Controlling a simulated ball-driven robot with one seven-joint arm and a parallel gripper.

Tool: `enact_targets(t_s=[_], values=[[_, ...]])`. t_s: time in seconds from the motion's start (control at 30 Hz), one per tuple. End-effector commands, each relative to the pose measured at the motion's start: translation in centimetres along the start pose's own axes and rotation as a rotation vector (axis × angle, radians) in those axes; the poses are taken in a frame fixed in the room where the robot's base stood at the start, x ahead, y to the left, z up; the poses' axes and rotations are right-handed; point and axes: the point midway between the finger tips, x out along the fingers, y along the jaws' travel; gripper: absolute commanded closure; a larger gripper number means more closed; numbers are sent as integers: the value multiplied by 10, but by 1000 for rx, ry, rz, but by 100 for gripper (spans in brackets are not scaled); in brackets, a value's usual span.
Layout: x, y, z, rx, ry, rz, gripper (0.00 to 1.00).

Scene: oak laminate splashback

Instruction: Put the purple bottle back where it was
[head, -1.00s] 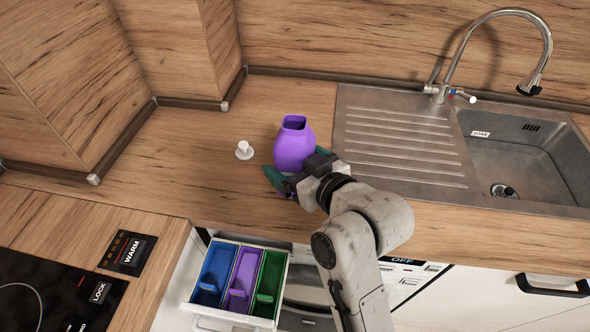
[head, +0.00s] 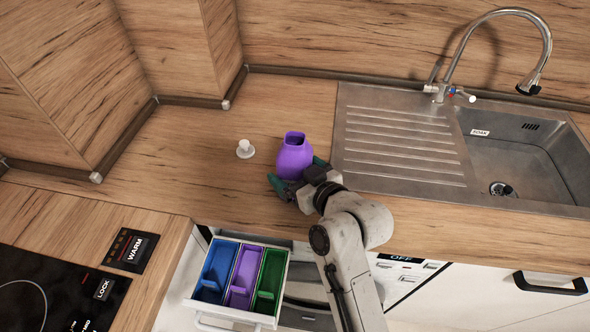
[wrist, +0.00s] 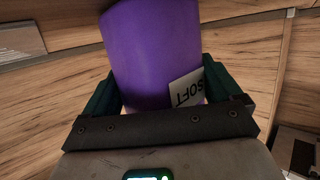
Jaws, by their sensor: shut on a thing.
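The purple bottle (head: 294,157) is upright and open-topped at the counter, left of the sink's drainboard. My gripper (head: 293,186) is shut on its lower part from the front right. A small white stopper-like piece (head: 245,149) stands on the counter to the left of the bottle.
An open drawer below the counter holds blue (head: 215,272), purple (head: 243,278) and green (head: 269,282) compartments. The steel sink (head: 515,160) and tap (head: 490,50) are at right. The hob (head: 50,300) is at lower left. Counter left of the stopper piece is clear.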

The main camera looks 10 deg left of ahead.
Motion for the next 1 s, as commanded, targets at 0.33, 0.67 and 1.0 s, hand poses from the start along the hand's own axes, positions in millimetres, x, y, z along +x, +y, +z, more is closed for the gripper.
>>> enact_targets(t_s=[0.33,0.67,1.0], values=[[0,0,2,0,0,0,0],[-26,1,1,1,1,2,0],[-93,0,0,1,1,2,0]])
